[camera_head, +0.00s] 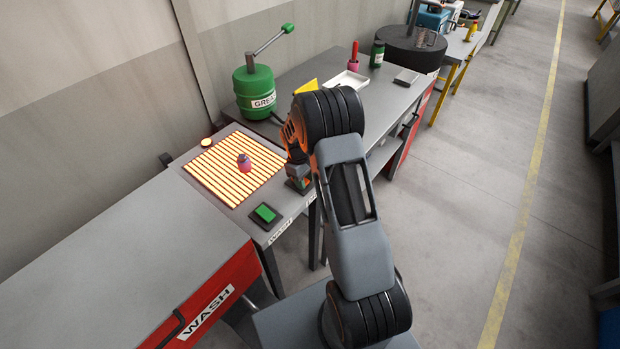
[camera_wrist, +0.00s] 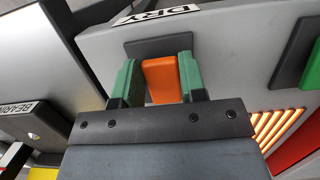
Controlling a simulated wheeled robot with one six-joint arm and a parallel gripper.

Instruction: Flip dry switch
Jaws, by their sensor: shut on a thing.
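The dry switch is an orange rocker (camera_wrist: 162,88) on a dark plate, beside a DRY label (camera_wrist: 160,14) in the wrist view. My gripper (camera_wrist: 159,76) has its green fingers on either side of the orange rocker and is shut on it. In the head view my gripper (camera_head: 298,178) is low at the right front edge of the grill table, and the orange rocker is mostly hidden there.
A glowing grill (camera_head: 215,180) holds a small pink object (camera_head: 244,163). A green grease drum (camera_head: 256,92) stands behind. A grey WASH cabinet (camera_head: 120,260) is at left.

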